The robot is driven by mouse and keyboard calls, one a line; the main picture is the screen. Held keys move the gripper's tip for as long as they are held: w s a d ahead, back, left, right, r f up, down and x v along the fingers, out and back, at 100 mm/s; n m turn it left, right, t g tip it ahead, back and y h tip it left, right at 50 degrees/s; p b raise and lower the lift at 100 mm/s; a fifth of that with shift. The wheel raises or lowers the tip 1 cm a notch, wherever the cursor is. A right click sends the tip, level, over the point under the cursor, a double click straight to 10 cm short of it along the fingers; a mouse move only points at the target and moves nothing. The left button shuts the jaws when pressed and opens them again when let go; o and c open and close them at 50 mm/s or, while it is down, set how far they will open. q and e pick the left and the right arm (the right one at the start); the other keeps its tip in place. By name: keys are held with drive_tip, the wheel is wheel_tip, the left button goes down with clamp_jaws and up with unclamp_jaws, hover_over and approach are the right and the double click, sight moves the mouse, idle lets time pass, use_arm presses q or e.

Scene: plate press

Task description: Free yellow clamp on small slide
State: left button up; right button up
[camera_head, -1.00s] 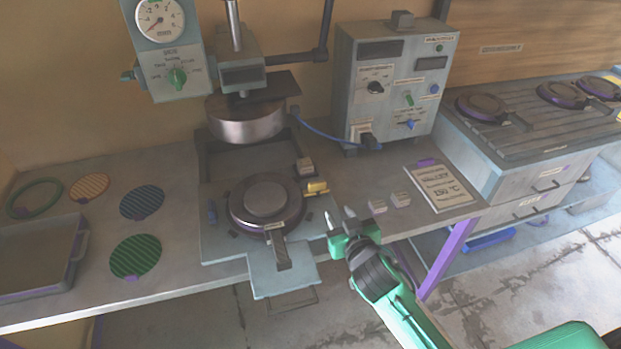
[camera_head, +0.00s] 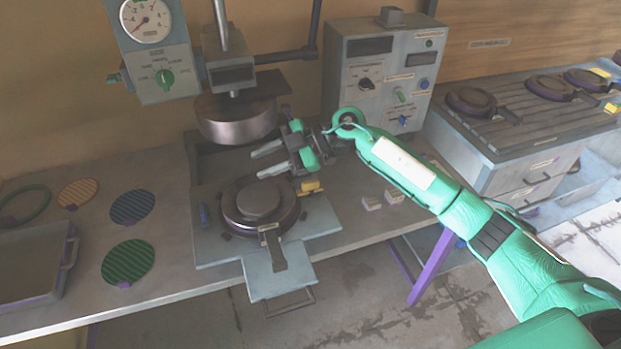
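The yellow clamp (camera_head: 312,187) sits at the right edge of the round dark mould (camera_head: 260,202), on the light-blue slide (camera_head: 326,218) under the press. My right gripper (camera_head: 260,162) is open and empty, its two grey fingers pointing left. It is above the back of the mould, apart from the yellow clamp, which lies below and to the right of the fingers. A blue clamp (camera_head: 203,215) is at the left of the mould. My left gripper is not in view.
The press head (camera_head: 236,122) hangs close behind and above my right fingers. A control box (camera_head: 375,75) stands at the back right. Two small blocks (camera_head: 383,200) lie right of the slide. Coloured discs (camera_head: 128,262) and a tray (camera_head: 35,265) are at the left.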

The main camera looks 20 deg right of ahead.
drive_tip(key=w+d+m+g+h, duration=0.1)
drive_tip(key=w+d+h, duration=0.2)
drive_tip(key=d+h, duration=0.3)
drive_tip(key=m+h, duration=0.3)
approach(311, 181)
drive_tip(key=shift+g, duration=0.3)
drive_tip(key=p+x, duration=0.2)
drive_tip(key=x, duration=0.5)
drive_tip(key=shift+w+a+f, duration=0.1)
drive_tip(key=shift+w+f, duration=0.1)
drive_tip(key=shift+f, duration=0.1)
drive_tip(key=shift+p+x, duration=0.3)
drive_tip(key=shift+x, duration=0.55)
drive_tip(key=shift+c, duration=0.4)
clamp_jaws()
